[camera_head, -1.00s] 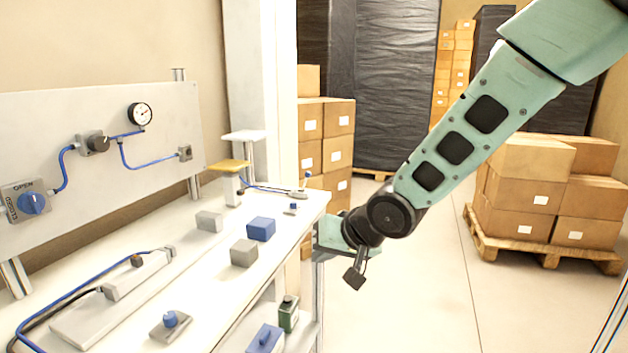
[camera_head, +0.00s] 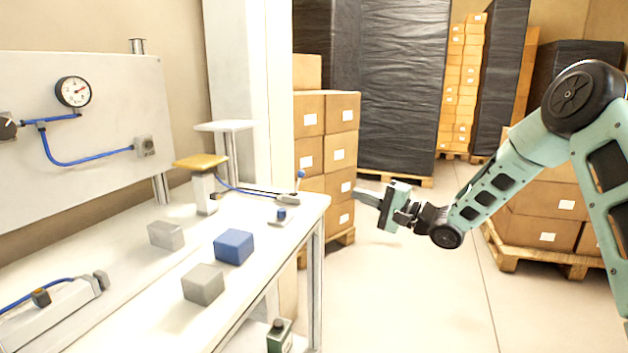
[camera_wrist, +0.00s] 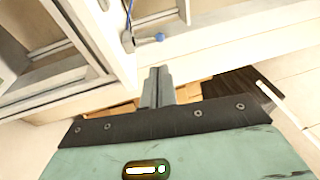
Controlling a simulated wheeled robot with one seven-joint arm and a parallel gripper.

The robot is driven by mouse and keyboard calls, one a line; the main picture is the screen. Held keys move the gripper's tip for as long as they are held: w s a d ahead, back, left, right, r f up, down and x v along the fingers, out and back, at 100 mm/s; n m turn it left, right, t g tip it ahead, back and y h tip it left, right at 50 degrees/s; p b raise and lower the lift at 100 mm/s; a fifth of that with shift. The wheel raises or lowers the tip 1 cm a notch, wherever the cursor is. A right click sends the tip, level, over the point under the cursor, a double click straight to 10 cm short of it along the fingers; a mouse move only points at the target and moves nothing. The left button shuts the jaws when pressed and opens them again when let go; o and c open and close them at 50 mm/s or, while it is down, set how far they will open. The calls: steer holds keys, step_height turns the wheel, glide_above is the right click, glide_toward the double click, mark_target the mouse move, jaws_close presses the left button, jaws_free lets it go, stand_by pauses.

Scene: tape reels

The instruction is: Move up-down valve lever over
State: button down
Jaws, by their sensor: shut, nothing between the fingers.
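The valve lever (camera_head: 299,180) stands up at the far right corner of the white workbench, a short stem with a blue ball tip. Its blue ball (camera_wrist: 160,37) also shows in the wrist view, beyond my fingertips. My gripper (camera_head: 364,196) is in the air off the bench's right end, to the right of the lever and apart from it. Its fingers (camera_wrist: 157,74) are shut with nothing between them and point toward the bench side.
A small blue knob on a plate (camera_head: 282,216) sits near the lever. A blue block (camera_head: 234,246), grey blocks (camera_head: 204,284) and a yellow-topped post (camera_head: 201,163) stand on the bench (camera_head: 130,316). Stacked boxes (camera_head: 341,113) are behind.

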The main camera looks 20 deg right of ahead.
glide_toward(299, 182)
steer(key=w+a+r, duration=0.1)
steer(key=w, duration=0.1)
steer(key=w+a+r, duration=0.2)
stand_by(0.5)
steer(key=shift+a+r+p, duration=0.1)
steer(key=shift+r+p, duration=0.1)
steer(key=shift+p, duration=0.25)
